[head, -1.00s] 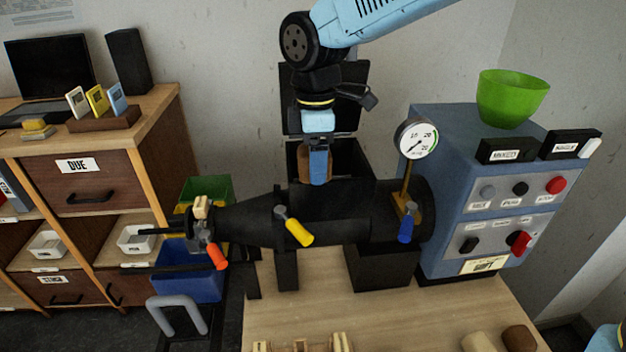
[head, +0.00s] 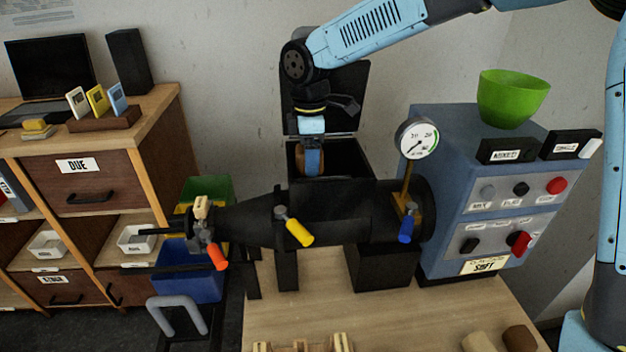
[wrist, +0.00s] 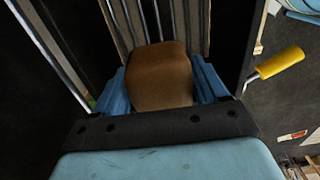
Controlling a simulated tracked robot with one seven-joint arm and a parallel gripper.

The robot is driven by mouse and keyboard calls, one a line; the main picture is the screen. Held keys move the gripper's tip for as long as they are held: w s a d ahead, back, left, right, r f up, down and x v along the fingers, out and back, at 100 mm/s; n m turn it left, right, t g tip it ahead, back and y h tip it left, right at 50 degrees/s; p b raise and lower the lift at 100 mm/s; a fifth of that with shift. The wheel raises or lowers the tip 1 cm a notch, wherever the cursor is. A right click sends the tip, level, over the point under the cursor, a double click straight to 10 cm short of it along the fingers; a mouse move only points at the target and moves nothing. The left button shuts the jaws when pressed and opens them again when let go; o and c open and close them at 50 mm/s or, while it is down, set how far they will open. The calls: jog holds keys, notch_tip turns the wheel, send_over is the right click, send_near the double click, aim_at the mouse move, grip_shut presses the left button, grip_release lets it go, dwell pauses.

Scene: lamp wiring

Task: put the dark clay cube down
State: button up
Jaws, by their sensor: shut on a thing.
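The dark clay cube (wrist: 160,75) is a brown rounded block between the two blue fingers of my gripper in the wrist view. In the head view my gripper (head: 313,160) points down at the open mouth of the black hopper (head: 352,160) on the black barrel-shaped machine. The cube (head: 300,163) shows there only as a brown edge beside the blue finger. My gripper is shut on it. The hopper's lid (head: 350,95) stands raised behind. Light upright slats (wrist: 185,22) show beyond the cube in the wrist view. The hopper's bottom is hidden.
The machine's barrel (head: 330,212) bears levers with yellow (head: 299,233), blue (head: 406,230) and red (head: 218,257) handles. A gauge (head: 416,139) rises right of the hopper. A blue control cabinet (head: 440,165) with a green bowl (head: 512,97) stands right.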

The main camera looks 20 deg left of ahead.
jog(key=shift+f, duration=3.3)
jog(key=o, duration=1.5)
jog(key=shift+f, duration=0.1)
jog(key=shift+c, duration=0.2)
notch_tip(320, 180, up, 12)
jog(key=shift+s, duration=0.1)
